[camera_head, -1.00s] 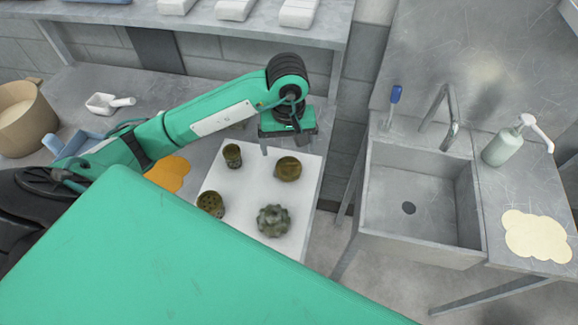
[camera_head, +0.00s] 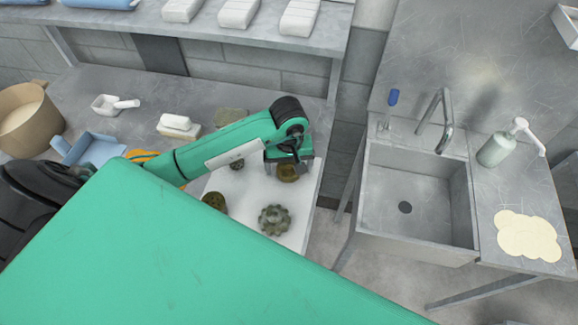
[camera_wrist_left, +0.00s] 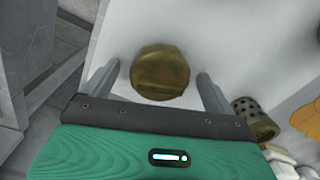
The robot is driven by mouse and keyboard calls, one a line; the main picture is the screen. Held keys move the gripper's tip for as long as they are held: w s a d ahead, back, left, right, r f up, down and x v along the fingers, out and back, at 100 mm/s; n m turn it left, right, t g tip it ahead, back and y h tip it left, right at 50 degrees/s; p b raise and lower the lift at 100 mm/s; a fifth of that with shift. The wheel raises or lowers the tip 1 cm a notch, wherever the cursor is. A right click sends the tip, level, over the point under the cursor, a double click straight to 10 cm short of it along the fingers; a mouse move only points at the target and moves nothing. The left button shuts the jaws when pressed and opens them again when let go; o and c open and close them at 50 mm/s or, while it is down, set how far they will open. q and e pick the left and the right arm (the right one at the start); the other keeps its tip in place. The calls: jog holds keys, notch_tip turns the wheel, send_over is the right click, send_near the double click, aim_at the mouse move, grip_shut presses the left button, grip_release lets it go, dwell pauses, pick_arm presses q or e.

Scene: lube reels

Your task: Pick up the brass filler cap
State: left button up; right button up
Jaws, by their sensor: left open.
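The brass filler cap (camera_head: 288,173) looks like a dull brown-gold round piece on the white mat (camera_head: 293,237). In the left wrist view the cap (camera_wrist_left: 160,72) is rounded with some flat edges. My left gripper (camera_head: 288,166) is open over the cap. In the wrist view one finger is on each side of the cap, with a visible gap on both sides, so I see no contact. In the head view the gripper hides part of the cap. My right gripper is not in view.
A toothed gear (camera_head: 274,220), a holed brass cylinder (camera_head: 214,201) and a smaller piece (camera_head: 237,164) share the mat. The holed cylinder (camera_wrist_left: 254,116) also shows in the wrist view. A sink (camera_head: 420,205) stands to the right across a gap.

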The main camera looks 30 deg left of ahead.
pick_arm(q)
jog(key=c, duration=1.3)
